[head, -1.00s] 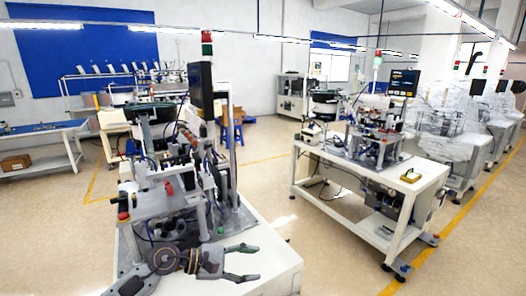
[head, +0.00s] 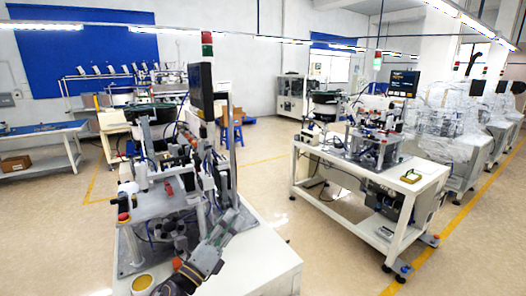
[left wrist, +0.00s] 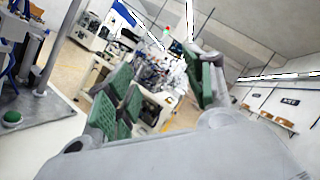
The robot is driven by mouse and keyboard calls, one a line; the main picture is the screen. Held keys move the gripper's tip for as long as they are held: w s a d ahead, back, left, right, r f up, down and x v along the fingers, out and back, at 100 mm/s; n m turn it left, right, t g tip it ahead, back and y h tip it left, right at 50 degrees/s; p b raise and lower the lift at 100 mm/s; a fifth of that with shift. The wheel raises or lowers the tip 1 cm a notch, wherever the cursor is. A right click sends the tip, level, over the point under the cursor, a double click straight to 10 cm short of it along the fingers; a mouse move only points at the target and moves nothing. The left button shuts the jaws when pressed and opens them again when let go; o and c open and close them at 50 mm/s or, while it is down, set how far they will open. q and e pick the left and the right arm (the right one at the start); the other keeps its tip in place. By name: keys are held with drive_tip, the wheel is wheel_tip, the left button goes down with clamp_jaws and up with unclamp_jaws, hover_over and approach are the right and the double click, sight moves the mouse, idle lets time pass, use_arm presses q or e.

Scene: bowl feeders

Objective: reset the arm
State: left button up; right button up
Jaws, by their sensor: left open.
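My left gripper (head: 234,220) shows in the head view over the front right part of the near machine's table, pointing up and to the right. In the left wrist view its two green-padded fingers (left wrist: 163,88) stand wide apart with nothing between them. The near machine (head: 175,185) stands behind and to the left of the gripper. I cannot tell whether gripper and machine touch. My right gripper is out of view.
The near white table (head: 265,262) has bare room right of my gripper. A round yellow-topped thing (head: 142,283) is at its front left. A second machine table (head: 400,178) stands to the right, across open floor (head: 330,250).

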use_arm(q)
drive_tip(key=s+a+f+n+g+y, duration=0.2)
drive_tip(key=a+f+n+y, duration=0.4)
drive_tip(key=f+n, duration=0.3)
drive_tip(key=s+a+f+n+g+y, duration=0.3)
drive_tip(key=a+f+n+y, duration=0.35)
drive_tip(key=n, duration=0.55)
drive_tip(key=s+f+n+g+h, duration=0.1)
drive_tip(key=s+f+n+g, duration=0.45)
drive_tip(key=s, duration=0.45)
drive_tip(key=s+f+n+g+h, duration=0.1)
drive_tip(key=s+f+n+g, duration=0.35)
drive_tip(key=s+f, duration=0.4)
drive_tip(key=s+a+f+m+g, duration=0.1)
drive_tip(key=s+f, duration=0.1)
drive_tip(key=f, duration=1.4)
drive_tip(key=s+f+g, duration=0.1)
drive_tip(key=s+f, duration=0.1)
drive_tip(key=f, duration=1.5)
drive_tip(key=s+a+f, duration=0.2)
drive_tip(key=s+f, duration=0.7)
drive_tip(key=s, duration=0.2)
drive_tip(key=s+a+f, duration=0.3)
drive_tip(key=s+f, duration=0.7)
drive_tip(key=shift+s+a+m+g, duration=0.15)
drive_tip(key=shift+s+m+g, duration=0.15)
drive_tip(key=shift+s, duration=0.05)
